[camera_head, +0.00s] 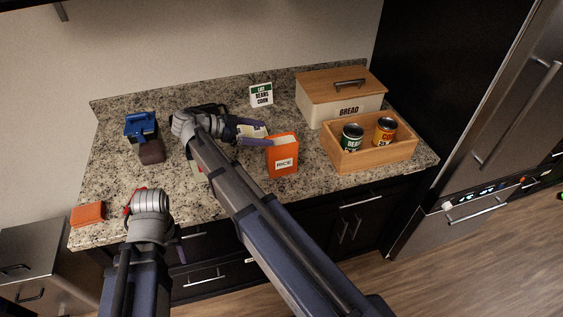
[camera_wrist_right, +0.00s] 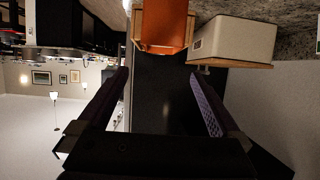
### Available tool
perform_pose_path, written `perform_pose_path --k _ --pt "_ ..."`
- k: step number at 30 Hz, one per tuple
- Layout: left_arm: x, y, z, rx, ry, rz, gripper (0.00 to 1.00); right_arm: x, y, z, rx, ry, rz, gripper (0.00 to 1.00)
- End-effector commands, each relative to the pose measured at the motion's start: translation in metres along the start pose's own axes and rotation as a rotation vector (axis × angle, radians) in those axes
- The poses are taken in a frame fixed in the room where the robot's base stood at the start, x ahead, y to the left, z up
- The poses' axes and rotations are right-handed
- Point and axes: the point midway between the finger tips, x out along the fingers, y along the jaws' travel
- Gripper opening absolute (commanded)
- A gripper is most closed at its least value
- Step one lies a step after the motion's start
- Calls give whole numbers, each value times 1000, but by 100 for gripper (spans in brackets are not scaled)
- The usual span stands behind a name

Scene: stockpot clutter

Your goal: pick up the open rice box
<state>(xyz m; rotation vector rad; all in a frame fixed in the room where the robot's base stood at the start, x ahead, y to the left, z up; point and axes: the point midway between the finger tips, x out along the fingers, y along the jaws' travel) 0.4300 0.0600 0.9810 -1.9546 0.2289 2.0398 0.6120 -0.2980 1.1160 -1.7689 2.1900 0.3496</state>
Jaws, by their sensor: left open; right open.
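The open rice box (camera_head: 281,157) is orange with a white RICE label. It stands upright on the granite counter, its top open. In the right wrist view the orange box (camera_wrist_right: 165,24) is at the top centre, beyond the fingertips. My right gripper (camera_head: 266,132) is open and empty, its fingers pointing right, just behind and left of the box's top in the head view. Its two fingers also show spread in the right wrist view (camera_wrist_right: 160,82). My left gripper (camera_head: 150,202) is at the counter's front left, far from the box; its fingers are mostly hidden.
A wooden crate (camera_head: 376,160) with two cans stands right of the rice box, the bread box (camera_head: 318,110) behind it. A list card (camera_head: 261,95) stands at the back. A blue-lidded item (camera_head: 140,125) and an orange-red block (camera_head: 88,214) are on the left. My right arm crosses the counter's middle.

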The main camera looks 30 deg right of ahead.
Motion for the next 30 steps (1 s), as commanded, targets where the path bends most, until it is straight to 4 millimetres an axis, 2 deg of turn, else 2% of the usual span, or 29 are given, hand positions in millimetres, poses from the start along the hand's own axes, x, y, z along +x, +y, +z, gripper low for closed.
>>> perform_pose_path --k 1,12,15,23,30 --pt "15 1 -1 0 0 0 56 6 0 14 0 0 0 100" --pt "61 6 -4 0 0 0 56 24 0 57 -1 -1 0 100" --pt "60 6 -4 0 0 0 56 33 1 52 -1 -1 2 100" --pt "62 6 -4 0 0 0 56 40 0 51 -1 -1 1 100" --pt "77 7 -4 0 0 0 56 73 2 53 0 -1 2 100"
